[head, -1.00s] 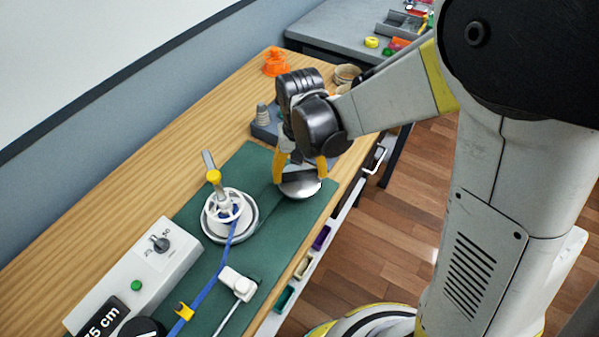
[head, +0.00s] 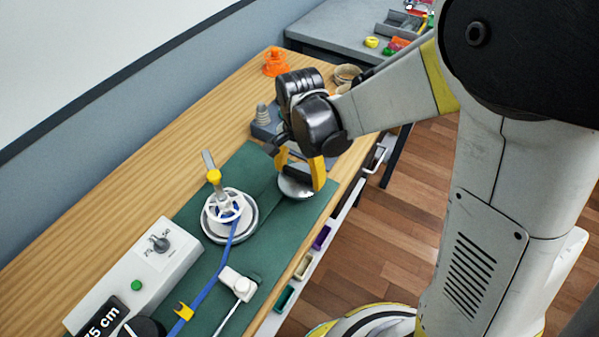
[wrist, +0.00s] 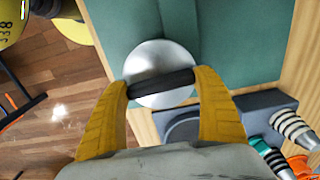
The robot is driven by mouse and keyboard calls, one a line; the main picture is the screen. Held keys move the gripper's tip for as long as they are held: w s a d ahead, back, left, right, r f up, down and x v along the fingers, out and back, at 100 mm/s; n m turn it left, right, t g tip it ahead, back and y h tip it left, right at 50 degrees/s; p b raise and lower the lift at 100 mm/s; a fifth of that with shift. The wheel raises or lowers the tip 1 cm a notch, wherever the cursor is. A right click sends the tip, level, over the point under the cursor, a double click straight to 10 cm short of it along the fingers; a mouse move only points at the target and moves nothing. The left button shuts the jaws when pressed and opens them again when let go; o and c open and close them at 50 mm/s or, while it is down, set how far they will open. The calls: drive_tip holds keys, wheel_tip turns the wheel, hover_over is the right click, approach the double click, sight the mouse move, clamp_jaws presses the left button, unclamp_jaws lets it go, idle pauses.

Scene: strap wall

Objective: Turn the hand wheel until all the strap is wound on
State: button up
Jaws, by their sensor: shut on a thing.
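The hand wheel, a silver round disc (head: 293,191) with a dark grip bar across it, sits on the green mat (head: 262,232). It also shows in the wrist view (wrist: 150,57). My gripper (head: 298,175) is over it, and its yellow fingers are shut on the two ends of the dark bar (wrist: 161,84). The gripper hides part of the wheel in the head view. A white spoked reel (head: 222,206) stands left of the wheel on a round metal base. The blue strap (head: 212,283) runs from the reel toward the bottom, past a yellow clip (head: 183,311).
A white control box (head: 135,282) has a knob, a green button and a display reading about "75 cm", partly cut off. A white latch piece (head: 238,285) lies beside the strap. A grey holder with ribbed cones (head: 263,115) and an orange piece (head: 276,62) stand beyond the gripper.

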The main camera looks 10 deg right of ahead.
sight(299, 172)
idle(0.4)
idle(1.0)
drive_tip(key=o, duration=1.1)
drive_tip(key=shift+o, duration=0.2)
drive_tip(key=shift+r, duration=0.1)
wheel_tip(299, 172, up, 12)
